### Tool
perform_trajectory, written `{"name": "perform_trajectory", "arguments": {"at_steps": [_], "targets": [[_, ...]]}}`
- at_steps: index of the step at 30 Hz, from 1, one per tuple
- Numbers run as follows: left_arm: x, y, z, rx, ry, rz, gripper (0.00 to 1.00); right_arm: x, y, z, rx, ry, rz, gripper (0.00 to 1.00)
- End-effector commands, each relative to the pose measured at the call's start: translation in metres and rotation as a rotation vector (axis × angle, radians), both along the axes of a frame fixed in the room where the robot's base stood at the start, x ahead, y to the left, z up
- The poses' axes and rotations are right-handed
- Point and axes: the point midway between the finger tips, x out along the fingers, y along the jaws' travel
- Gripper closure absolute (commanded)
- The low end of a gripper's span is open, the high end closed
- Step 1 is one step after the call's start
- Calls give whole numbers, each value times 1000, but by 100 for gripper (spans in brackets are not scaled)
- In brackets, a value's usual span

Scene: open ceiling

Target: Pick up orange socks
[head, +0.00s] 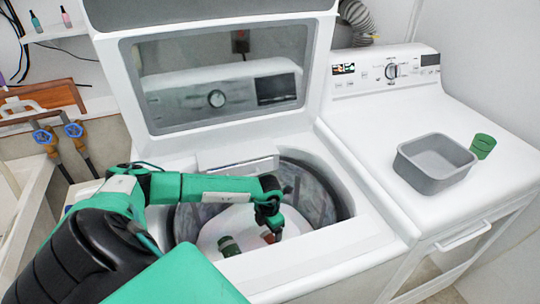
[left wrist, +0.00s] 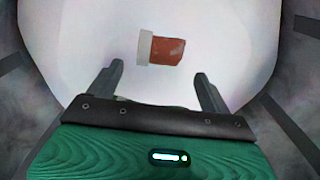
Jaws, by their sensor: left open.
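The orange socks (left wrist: 167,51) lie on the white floor of the washer drum, with a pale band at their left end in the left wrist view. In the head view only a small orange part (head: 268,237) shows beside my gripper. My left gripper (left wrist: 158,76) is open and empty, reaching down inside the drum. In the wrist view the socks lie just beyond its fingertips, roughly between their lines, and no touch shows. In the head view the left gripper (head: 271,226) is over the drum's middle. My right gripper is not in view.
A dark green item (head: 228,246) lies in the drum left of the gripper. The washer's rim (head: 375,235) surrounds the arm, and its raised lid (head: 222,78) stands behind. A grey basin (head: 435,165) and green cup (head: 482,146) are on the right-hand machine.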

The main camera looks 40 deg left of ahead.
Motion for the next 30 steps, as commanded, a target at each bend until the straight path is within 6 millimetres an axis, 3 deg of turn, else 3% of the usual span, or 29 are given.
{"name": "perform_trajectory", "arguments": {"at_steps": [10, 18, 28, 30], "targets": [[1, -1, -28, -1, 1, 0, 18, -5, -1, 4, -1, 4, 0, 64], [4, -1, -63, -1, 1, 0, 18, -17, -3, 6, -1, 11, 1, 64], [4, -1, -70, -1, -1, 0, 18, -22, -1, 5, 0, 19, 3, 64], [4, -1, -70, -1, -1, 0, 30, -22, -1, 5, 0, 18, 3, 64]]}}
